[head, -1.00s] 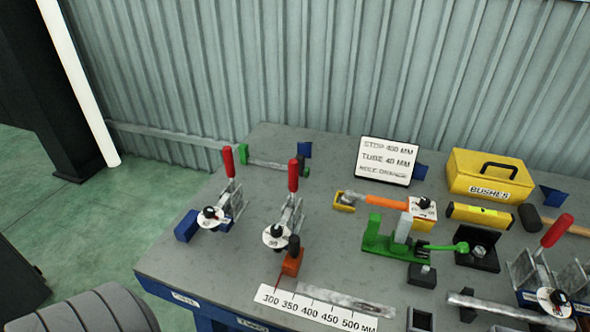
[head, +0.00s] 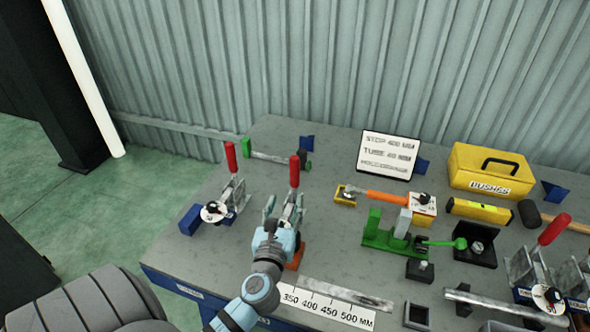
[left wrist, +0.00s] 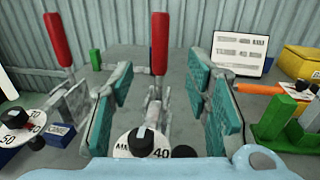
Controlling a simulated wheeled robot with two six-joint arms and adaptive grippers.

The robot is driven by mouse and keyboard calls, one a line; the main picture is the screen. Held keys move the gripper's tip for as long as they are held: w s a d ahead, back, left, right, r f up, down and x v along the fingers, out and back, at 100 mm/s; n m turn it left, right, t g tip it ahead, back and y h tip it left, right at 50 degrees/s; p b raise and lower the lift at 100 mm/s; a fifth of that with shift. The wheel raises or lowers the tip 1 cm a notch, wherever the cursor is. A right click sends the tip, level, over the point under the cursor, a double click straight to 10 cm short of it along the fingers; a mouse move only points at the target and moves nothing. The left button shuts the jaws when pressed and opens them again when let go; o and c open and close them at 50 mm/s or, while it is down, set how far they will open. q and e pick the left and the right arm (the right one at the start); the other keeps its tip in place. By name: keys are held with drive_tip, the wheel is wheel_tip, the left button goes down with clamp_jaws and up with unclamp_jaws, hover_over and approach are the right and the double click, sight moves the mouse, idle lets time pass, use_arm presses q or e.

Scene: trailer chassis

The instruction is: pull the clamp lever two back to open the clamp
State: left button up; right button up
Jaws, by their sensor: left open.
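The second clamp from the left has a red lever (head: 294,171) standing upright; it also shows in the left wrist view (left wrist: 160,43). Its metal body and a white dial (left wrist: 142,143) marked 40 lie below the lever. My left gripper (head: 284,209) is open at this clamp. In the left wrist view its teal-padded fingers (left wrist: 160,100) stand to either side of the clamp, with the lever beyond and between them, untouched. The gripper hides much of the clamp's front in the head view. My right gripper is not in view.
Another clamp with an upright red lever (head: 231,157) stands close on the left. A green fixture (head: 385,235) with an orange-handled tool (head: 385,197) is on the right. A length scale (head: 325,307) lies in front. A sign (head: 388,154) stands behind.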

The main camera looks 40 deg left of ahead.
sight(294, 172)
use_arm(q)
drive_tip(key=b+x, duration=0.1)
drive_tip(key=x, duration=1.2)
drive_tip(key=shift+w+a, duration=0.1)
drive_tip(key=shift+w+a+r, duration=0.15)
drive_tip(key=shift+w+a, duration=0.05)
drive_tip(key=shift+w, duration=0.2)
clamp_jaws()
